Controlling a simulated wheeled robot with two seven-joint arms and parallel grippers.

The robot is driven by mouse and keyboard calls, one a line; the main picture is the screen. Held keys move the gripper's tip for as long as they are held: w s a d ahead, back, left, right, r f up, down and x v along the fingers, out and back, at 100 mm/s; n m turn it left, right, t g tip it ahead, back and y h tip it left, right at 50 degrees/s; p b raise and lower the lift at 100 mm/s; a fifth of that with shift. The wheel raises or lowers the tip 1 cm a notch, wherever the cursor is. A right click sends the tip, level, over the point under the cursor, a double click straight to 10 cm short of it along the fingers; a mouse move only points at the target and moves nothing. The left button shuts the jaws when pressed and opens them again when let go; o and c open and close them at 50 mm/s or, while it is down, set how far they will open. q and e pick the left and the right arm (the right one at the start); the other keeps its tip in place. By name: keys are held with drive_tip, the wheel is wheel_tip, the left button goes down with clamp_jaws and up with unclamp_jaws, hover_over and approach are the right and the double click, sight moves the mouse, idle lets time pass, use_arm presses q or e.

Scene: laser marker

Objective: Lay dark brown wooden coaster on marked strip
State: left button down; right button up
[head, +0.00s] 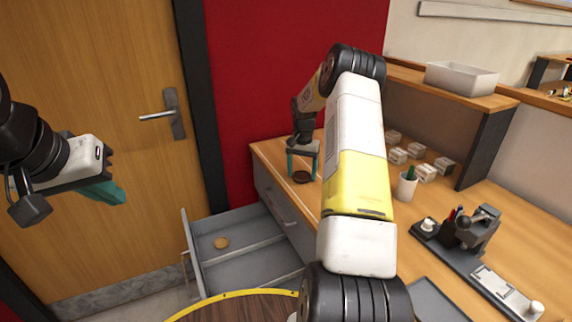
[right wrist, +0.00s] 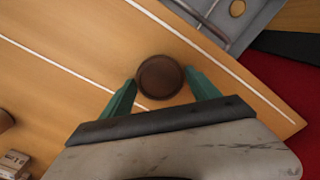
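The dark brown round coaster (right wrist: 160,77) appears to lie flat on the wooden desk, between two white lines (right wrist: 62,69) (right wrist: 225,68). In the head view the coaster (head: 301,177) is near the desk's far left corner, below my right gripper (head: 303,168). My right gripper points down. Its two teal fingers (right wrist: 162,88) stand on either side of the coaster, spread about as wide as it, with a slight gap on the right; contact on the left is unclear. My left gripper (head: 118,194) is in the air before the door, apparently empty; its finger gap is not clear.
An open grey drawer (head: 207,275) holds a light wooden disc (head: 221,242). A round dark wooden top (head: 235,308) is in front.

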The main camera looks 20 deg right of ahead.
drive_tip(key=shift+o, duration=0.9)
wheel_tip(320, 180, up, 12)
wheel_tip(320, 180, up, 10)
drive_tip(key=n+t, duration=0.1)
drive_tip(key=n, duration=0.1)
hover_over(302, 175)
drive_tip(key=s+a, duration=0.5)
drive_tip(key=a, duration=0.1)
drive_tip(key=s+a+r+n+t, duration=0.1)
drive_tip(key=s+a+r, duration=0.2)
drive_tip(key=s, duration=0.3)
drive_tip(key=s+a+r+n+t+y, duration=0.1)
drive_tip(key=s+a+r+n, duration=0.15)
drive_tip(key=s, duration=0.35)
drive_tip(key=s+a+r+t, duration=0.1)
drive_tip(key=s+a+r, duration=0.3)
drive_tip(key=s, duration=0.3)
drive_tip(key=s+a+f+n+t+y, duration=0.1)
drive_tip(key=s+a+f+n+t, duration=0.1)
drive_tip(key=s, duration=0.9)
drive_tip(key=shift+s+a+f, duration=0.35)
drive_tip(key=shift+a+f, duration=0.4)
